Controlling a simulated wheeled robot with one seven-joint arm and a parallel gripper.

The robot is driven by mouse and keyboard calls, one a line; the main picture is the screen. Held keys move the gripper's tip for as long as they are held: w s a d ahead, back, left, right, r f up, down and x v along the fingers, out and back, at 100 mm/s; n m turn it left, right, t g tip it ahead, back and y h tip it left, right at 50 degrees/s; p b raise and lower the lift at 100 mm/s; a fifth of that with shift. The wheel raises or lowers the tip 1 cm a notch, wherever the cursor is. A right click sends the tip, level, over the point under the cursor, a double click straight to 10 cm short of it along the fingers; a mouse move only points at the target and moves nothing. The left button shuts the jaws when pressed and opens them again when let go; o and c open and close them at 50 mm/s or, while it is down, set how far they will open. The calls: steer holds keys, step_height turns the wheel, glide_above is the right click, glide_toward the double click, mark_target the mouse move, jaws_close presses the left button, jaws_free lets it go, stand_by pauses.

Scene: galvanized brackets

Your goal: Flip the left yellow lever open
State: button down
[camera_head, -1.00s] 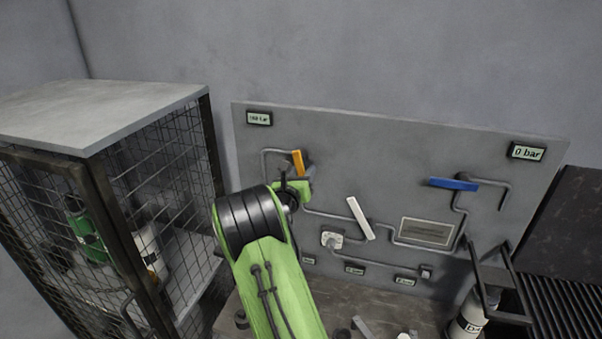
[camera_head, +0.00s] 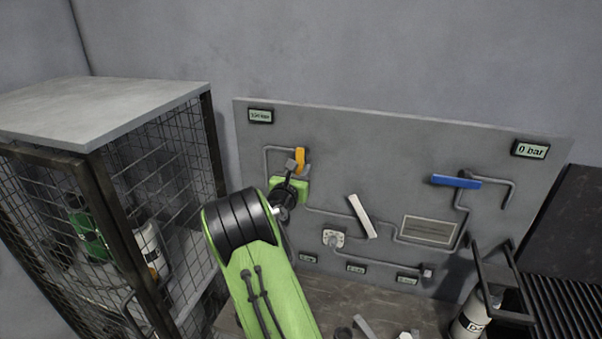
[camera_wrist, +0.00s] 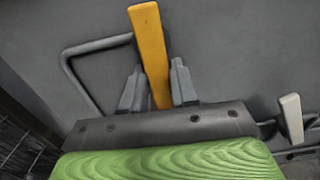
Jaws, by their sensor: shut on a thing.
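The left yellow lever (camera_head: 300,158) is on the upper left of the grey panel and points nearly straight up. It shows larger in the wrist view (camera_wrist: 148,45), running up from between the two fingers and tilted slightly to the left. My gripper (camera_wrist: 158,88) has one finger on each side of the lever's lower part and is shut on it. In the head view my gripper (camera_head: 298,170) is at the lever, and its green body and my arm hide the pipe just below.
The panel also carries a white lever (camera_head: 362,216), a blue lever (camera_head: 456,181), a left display (camera_head: 260,116) and a right display (camera_head: 530,150) reading 0 bar. A wire cage (camera_head: 165,190) with bottles stands at left. A bottle in a holder (camera_head: 470,318) is at lower right.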

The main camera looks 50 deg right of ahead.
steer(key=c, duration=1)
jaws_free()
steer(key=shift+o, duration=0.2)
steer(key=shift+s+a, duration=0.1)
steer(key=shift+a, duration=0.25)
steer(key=b+v, duration=0.3)
steer(key=v, duration=1.2)
steer(key=shift+s, duration=0.1)
